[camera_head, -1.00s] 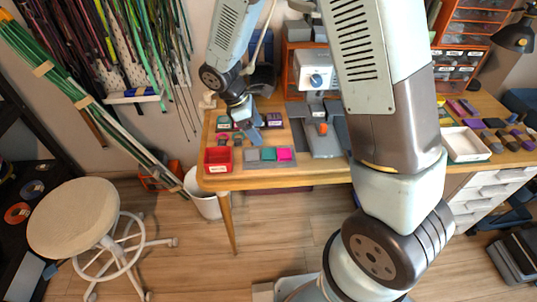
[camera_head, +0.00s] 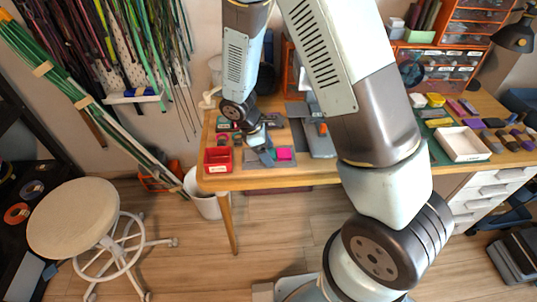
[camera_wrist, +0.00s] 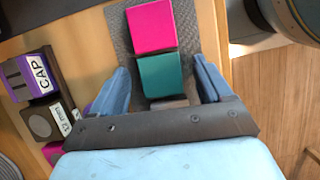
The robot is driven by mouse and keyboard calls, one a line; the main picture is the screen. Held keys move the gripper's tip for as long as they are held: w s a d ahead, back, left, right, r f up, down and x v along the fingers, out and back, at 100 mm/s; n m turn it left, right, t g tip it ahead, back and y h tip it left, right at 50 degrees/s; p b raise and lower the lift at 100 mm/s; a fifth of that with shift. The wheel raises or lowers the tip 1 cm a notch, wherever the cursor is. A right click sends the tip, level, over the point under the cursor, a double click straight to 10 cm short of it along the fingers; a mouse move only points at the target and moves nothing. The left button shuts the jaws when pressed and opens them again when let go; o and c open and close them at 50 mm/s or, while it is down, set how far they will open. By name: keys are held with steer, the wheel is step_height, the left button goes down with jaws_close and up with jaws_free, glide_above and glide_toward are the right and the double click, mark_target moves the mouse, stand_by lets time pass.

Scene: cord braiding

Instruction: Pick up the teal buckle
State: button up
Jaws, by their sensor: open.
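The teal buckle shows as a square, block-like teal piece (camera_wrist: 159,76) on a grey mat (camera_wrist: 120,28) in the wrist view. It lies between a magenta piece (camera_wrist: 152,26) and a grey piece partly hidden behind my gripper. My gripper (camera_wrist: 160,66) is open, with one blue finger on each side of the teal piece. I cannot tell whether the fingers touch it or how high they are. In the head view my gripper (camera_head: 267,156) hides most of the teal piece, beside the magenta piece (camera_head: 285,154).
A red bin (camera_head: 217,160) stands left of the mat near the table's front edge. In the wrist view a purple piece labelled CAP (camera_wrist: 29,75) lies at the left. A white tray (camera_head: 462,145) and several coloured pieces lie on the right part of the table.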

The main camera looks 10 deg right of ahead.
mark_target(275, 154)
steer(key=c, duration=1.1)
steer(key=shift+r, duration=0.25)
steer(key=r, duration=0.3)
steer(key=shift+s+r, duration=0.15)
steer(key=shift+s, duration=0.1)
steer(key=s+d+r, duration=0.1)
steer(key=s+r, duration=0.8)
steer(key=s, duration=0.4)
steer(key=shift+s+d, duration=0.2)
steer(key=shift+s, duration=0.05)
